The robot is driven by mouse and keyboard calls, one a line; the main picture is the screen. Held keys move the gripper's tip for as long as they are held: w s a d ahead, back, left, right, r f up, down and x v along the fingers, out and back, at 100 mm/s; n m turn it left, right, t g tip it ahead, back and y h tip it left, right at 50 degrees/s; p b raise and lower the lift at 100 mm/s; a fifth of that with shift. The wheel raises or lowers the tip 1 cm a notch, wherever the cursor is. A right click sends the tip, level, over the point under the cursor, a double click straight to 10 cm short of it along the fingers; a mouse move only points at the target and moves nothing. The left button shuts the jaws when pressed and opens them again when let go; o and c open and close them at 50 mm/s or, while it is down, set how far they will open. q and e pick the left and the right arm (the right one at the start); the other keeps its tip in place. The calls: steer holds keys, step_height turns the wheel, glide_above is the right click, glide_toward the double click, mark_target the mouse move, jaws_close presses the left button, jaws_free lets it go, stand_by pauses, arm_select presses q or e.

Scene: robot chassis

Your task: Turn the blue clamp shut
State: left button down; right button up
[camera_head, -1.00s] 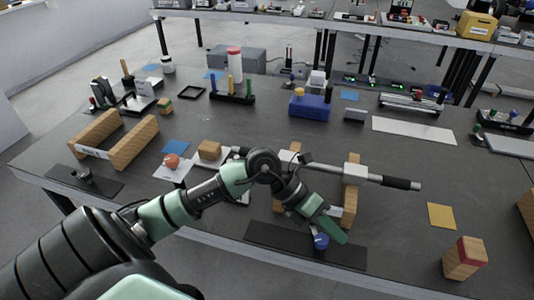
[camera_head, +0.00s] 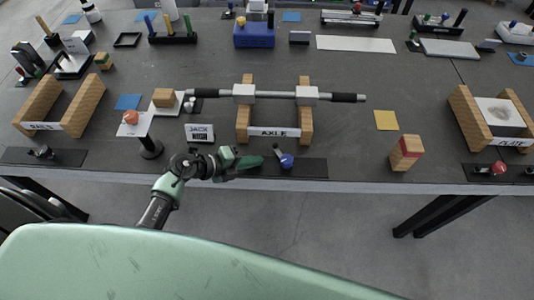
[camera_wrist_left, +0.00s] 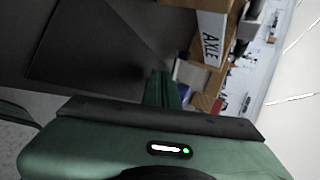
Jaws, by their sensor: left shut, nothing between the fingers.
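The blue clamp (camera_head: 286,160) is a small round blue knob with a dark stem. It sits on a black mat at the table's front edge, in front of the stand labelled AXLE (camera_head: 275,132). A grey axle bar (camera_head: 271,95) with black ends lies across the stand's two wooden blocks. My left gripper (camera_head: 256,162) is shut and empty, just left of the clamp, with a small gap between. My right gripper is not in view.
A JACK sign (camera_head: 199,132) and a red ball on a stand (camera_head: 131,117) are to the left. A wooden block with a red top (camera_head: 406,152) and a yellow square (camera_head: 386,120) are to the right. The table between the block and the PLATE stand (camera_head: 510,141) is clear.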

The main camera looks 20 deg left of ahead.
mark_target(280, 152)
arm_select(q)
steer(key=w+d+p, duration=0.1)
steer(key=w+d, duration=0.2)
steer(key=shift+w+d+f, duration=0.2)
steer(key=shift+w+m+g+h+b, duration=0.4)
steer(key=shift+m+g+h+b, duration=0.1)
steer(key=shift+m+b, duration=0.25)
steer(key=shift+w+f+m+g+h+b, duration=0.2)
steer(key=shift+w+m+g+h+b, duration=0.3)
steer(key=shift+m+g+b, duration=0.5)
steer(key=b, duration=0.1)
steer(key=m+g+b, duration=0.1)
steer(key=b, duration=0.1)
steer(key=shift+w+d+h, duration=0.2)
steer(key=shift+w+h, duration=0.2)
steer(key=shift+w+d+r+m+g+b, duration=0.15)
steer(key=shift+w+d+m+g+b, duration=0.05)
steer(key=shift+m+g+b, duration=0.5)
steer(key=shift+s+r, duration=0.1)
